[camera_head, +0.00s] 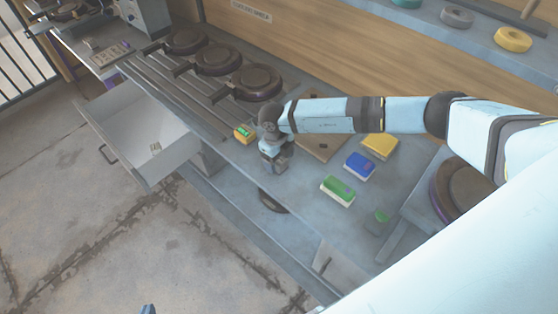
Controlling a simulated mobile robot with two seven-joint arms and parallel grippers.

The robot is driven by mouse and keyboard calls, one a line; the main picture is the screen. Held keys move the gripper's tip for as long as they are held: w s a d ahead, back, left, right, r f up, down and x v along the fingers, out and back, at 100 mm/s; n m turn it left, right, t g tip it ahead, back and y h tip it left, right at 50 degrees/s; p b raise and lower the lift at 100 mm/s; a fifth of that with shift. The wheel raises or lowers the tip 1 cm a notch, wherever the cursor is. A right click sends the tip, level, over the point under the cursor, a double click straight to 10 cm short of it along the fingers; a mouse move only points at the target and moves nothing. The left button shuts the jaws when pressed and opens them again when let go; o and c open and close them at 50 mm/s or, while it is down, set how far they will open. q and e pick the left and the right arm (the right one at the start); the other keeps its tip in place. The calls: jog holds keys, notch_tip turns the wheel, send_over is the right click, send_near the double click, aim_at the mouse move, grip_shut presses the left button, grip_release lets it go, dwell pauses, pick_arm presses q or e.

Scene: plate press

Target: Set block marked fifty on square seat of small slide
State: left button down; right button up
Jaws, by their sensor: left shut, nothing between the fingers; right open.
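My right gripper (274,164) hangs fingers-down over the front part of the grey bench, open. Its arm comes in from the right, above the bench. My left gripper (148,309) shows only as a small tip at the bottom edge, over the floor; it is shut. A green block (338,189), a blue block (359,166) and a yellow block (380,147), with pale lower edges, lie on the bench right of the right gripper. No number is readable on any block, so I cannot tell which is marked fifty. I cannot pick out the small slide's square seat with certainty.
A small yellow device with a green face (244,134) stands left of the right gripper. Dark round plates (218,58) sit by long rails (170,84). An open drawer (144,137) juts out at left.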

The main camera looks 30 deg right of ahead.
jog(key=shift+f, duration=0.35)
jog(key=shift+c, duration=0.4)
jog(key=c, duration=1.2)
jog(key=shift+o, duration=0.2)
